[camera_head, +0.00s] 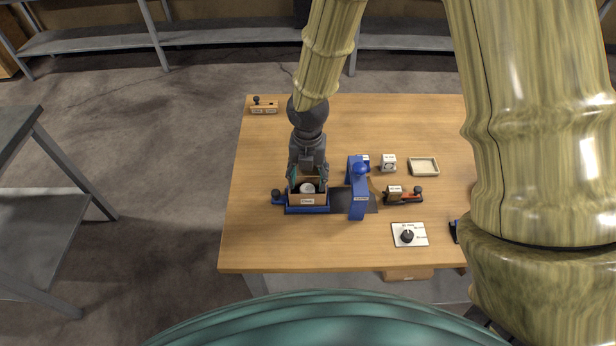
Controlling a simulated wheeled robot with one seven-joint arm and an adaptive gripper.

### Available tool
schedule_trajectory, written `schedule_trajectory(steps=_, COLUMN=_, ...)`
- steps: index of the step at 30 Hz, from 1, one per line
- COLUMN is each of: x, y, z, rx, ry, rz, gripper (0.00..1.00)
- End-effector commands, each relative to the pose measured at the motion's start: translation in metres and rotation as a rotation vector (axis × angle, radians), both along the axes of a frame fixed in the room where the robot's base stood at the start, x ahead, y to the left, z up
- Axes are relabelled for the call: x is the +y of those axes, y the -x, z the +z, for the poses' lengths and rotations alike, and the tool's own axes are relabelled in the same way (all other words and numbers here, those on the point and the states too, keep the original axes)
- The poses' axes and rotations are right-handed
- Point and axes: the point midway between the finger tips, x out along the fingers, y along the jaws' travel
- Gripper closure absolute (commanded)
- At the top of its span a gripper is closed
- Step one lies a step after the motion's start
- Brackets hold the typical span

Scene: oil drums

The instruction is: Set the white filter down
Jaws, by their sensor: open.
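A white round piece (307,187), which looks like the white filter, sits in a small wooden box (307,200) with a label on its front. The box rests in a blue holder (307,210) on the left part of the table. My gripper (307,181) is directly above the box, pointing down. Its fingers are open, one on each side of the white piece. I cannot tell whether they touch it. The gripper hides the back of the box.
A blue upright frame (358,200) stands close right of the box on a dark strip (340,200). Further right are a white cube (388,163), a cream tray (423,167), a wooden block with red (403,195) and a dial plate (409,235). The wooden table's (270,240) front left is clear.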

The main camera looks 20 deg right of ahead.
Motion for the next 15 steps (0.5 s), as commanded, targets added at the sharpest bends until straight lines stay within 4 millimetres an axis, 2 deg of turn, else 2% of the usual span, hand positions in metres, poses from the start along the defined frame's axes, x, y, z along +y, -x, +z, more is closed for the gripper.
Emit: schedule_trajectory(steps=15, x=0.000, y=-0.001, z=0.065, rx=-0.003, ry=-0.002, rz=-0.002, gripper=0.43)
